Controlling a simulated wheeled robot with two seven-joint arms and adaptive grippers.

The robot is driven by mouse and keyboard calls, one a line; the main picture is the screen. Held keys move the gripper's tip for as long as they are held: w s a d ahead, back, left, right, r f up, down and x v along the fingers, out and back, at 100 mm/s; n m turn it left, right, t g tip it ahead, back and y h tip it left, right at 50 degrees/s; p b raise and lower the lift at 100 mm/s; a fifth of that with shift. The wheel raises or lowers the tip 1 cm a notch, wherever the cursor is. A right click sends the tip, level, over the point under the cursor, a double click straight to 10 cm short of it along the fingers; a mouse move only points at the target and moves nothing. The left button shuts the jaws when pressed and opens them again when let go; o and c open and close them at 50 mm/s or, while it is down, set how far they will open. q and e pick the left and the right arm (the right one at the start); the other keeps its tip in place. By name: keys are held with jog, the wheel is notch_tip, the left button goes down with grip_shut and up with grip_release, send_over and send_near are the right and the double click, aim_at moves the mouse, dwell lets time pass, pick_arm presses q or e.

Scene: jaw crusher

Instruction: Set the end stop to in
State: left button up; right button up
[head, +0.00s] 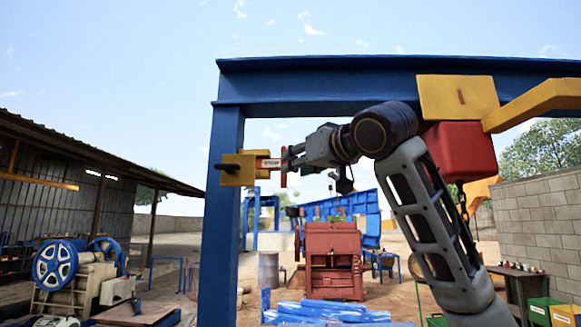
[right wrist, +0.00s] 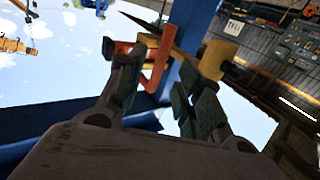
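The end stop is a yellow block (head: 238,168) on the upper part of the blue post, with a red-and-white lettered tag (head: 269,163) reaching out to its right. My right gripper (head: 291,160) is just right of the tag, pointing left at it. In the right wrist view its fingers (right wrist: 160,93) are spread apart. I cannot tell whether a finger touches the bar. My left gripper is out of view.
The blue post (head: 220,230) and the overhead blue beam (head: 370,82) frame the space around my right arm. A yellow block (head: 457,97) and a red box (head: 460,151) hang by the beam at right. A red crusher (head: 333,260) stands on the ground behind.

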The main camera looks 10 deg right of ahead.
jog(key=v, duration=0.5)
jog(key=shift+s+d, duration=0.1)
jog(key=shift+s, duration=0.15)
